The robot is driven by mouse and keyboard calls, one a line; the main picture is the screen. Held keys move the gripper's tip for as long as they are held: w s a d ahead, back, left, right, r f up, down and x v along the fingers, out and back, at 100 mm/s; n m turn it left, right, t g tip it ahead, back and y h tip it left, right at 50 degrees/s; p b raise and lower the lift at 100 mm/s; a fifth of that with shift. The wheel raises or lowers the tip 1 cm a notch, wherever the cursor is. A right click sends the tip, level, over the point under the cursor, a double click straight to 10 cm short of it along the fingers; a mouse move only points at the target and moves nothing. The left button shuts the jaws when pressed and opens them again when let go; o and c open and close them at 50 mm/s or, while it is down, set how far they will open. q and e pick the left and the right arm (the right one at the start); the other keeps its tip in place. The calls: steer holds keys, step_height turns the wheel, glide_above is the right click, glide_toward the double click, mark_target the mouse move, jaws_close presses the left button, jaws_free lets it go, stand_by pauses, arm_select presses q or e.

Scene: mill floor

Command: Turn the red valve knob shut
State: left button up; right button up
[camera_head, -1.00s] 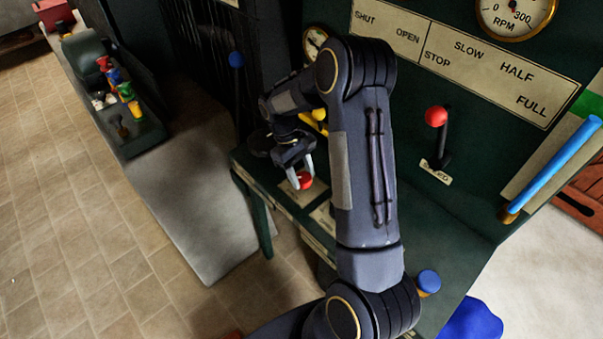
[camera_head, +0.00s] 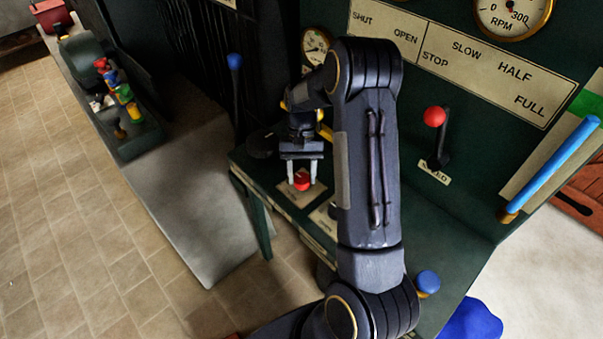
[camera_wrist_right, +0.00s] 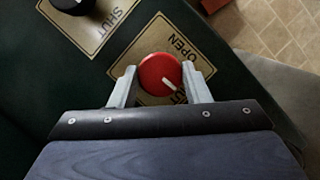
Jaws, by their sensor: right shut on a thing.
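The red valve knob (camera_head: 302,182) sits on a tan label plate on the dark green console, below my right gripper (camera_head: 302,175). In the right wrist view the round red knob (camera_wrist_right: 160,73) has a white pointer line that slants towards the lower right, near the word SHUT. The plate (camera_wrist_right: 195,44) also reads OPEN on its far side. My right gripper (camera_wrist_right: 160,88) has a finger on each side of the knob and is shut on it. My left gripper is not in view.
A black knob (camera_wrist_right: 72,4) on another SHUT plate is beside the red one. A red-balled speed lever (camera_head: 434,118) stands on the console at the right. A blue knob (camera_head: 427,281) is near the front. Tiled floor lies left.

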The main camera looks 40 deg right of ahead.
steer(key=shift+m, duration=0.4)
steer(key=o, duration=1)
steer(key=v, duration=0.7)
steer(key=shift+d+r, duration=0.15)
steer(key=shift+r, duration=0.2)
steer(key=shift+w, duration=0.1)
